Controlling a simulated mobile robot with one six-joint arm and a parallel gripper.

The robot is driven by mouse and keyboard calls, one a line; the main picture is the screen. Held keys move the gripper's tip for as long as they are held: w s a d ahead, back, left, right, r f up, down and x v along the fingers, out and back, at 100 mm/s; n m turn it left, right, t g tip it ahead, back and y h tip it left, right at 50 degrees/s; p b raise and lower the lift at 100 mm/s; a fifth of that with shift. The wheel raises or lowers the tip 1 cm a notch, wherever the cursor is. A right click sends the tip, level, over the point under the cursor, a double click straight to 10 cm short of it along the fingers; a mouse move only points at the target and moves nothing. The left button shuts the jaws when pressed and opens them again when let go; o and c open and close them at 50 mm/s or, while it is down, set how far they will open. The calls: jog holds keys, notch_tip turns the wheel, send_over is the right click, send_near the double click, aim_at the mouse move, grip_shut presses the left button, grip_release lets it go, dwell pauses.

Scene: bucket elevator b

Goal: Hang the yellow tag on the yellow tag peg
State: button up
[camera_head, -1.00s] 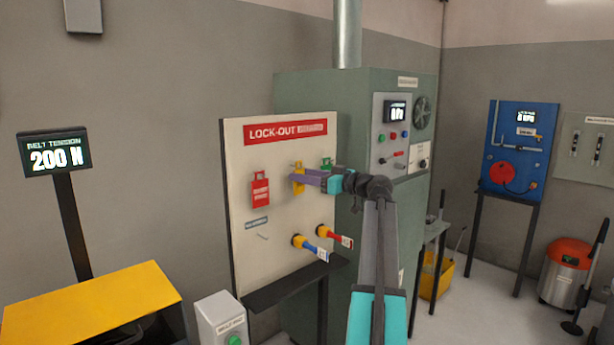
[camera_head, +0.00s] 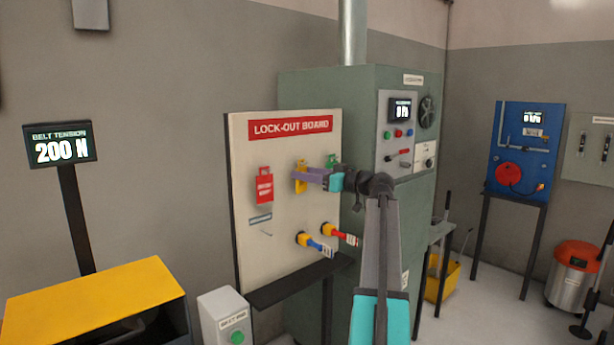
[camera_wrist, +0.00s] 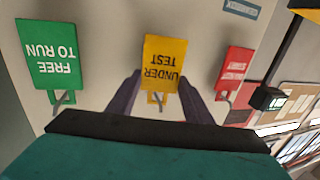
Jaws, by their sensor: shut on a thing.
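The yellow tag (camera_head: 300,178), reading "UNDER TEST", is at the upper middle of the lock-out board (camera_head: 290,215). In the wrist view the yellow tag (camera_wrist: 163,62) appears upside down. My gripper (camera_head: 305,177) is shut on the tag's narrow hole end; its purple fingers (camera_wrist: 159,78) flank it in the wrist view. A small hook shows at that end, but I cannot tell whether the tag bears on it. A bare peg (camera_head: 266,233) sticks out below a small label (camera_head: 260,220) at the board's lower left.
A red tag (camera_head: 264,186) hangs left of the yellow one and a green tag (camera_wrist: 50,55) on its other side. A dark shelf (camera_head: 298,280) runs below.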

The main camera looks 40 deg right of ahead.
dwell(0.4)
jog(key=o, duration=1.1)
jog(key=shift+s, duration=0.1)
jog(key=s+d+b, duration=0.2)
jog(key=s, duration=1.1)
jog(key=shift+s+d, duration=0.2)
jog(key=shift+d, duration=0.1)
